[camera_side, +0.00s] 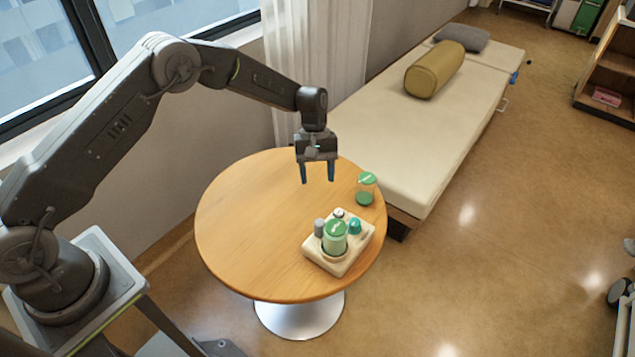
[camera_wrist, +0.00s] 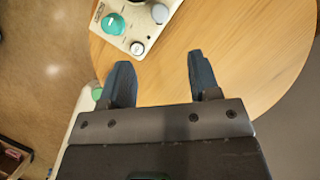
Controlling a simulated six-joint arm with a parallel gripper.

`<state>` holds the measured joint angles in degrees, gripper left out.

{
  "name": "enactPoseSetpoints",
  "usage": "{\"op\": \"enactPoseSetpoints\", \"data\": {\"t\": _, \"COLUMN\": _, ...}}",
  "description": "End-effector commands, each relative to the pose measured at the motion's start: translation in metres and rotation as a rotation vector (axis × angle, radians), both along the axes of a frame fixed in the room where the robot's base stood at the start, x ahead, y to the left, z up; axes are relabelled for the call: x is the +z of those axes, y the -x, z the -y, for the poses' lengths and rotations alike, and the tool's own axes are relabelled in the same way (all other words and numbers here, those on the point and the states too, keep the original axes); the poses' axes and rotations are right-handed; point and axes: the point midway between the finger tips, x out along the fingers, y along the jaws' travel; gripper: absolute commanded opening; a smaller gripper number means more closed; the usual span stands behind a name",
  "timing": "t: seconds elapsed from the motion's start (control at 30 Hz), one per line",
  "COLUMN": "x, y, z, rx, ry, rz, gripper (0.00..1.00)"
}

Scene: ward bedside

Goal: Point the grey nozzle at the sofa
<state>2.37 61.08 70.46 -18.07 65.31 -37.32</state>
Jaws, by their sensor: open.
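The grey nozzle (camera_side: 319,227) stands at the left back of a cream block-shaped device (camera_side: 331,265) on the round table. In the wrist view the grey nozzle (camera_wrist: 160,13) is at the top edge, partly cut off. I cannot tell which way it points. The sofa (camera_side: 425,130) is a long cream couch behind and right of the table. My gripper (camera_side: 317,181) is open and empty, above the table and behind the device. In the wrist view my gripper (camera_wrist: 160,76) has its fingers apart with only tabletop between them.
Another green-lidded jar (camera_side: 366,190) stands near the right edge of the table (camera_side: 245,220). The table's left half is clear. A mustard bolster (camera_side: 434,70) lies on the sofa.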

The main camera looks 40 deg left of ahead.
Motion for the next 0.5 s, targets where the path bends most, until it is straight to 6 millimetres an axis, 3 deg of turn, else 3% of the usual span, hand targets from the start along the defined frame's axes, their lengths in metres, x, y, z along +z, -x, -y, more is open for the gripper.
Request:
{"op": "enactPoseSetpoints", "data": {"t": 0.3, "x": 0.0, "y": 0.001, "z": -0.001, "rx": 0.024, "ry": 0.001, "rz": 0.001, "gripper": 0.56}}
{"op": "enactPoseSetpoints", "data": {"t": 0.5, "x": 0.002, "y": 0.014, "z": -0.007, "rx": 0.302, "ry": 0.005, "rz": 0.004, "gripper": 0.56}}
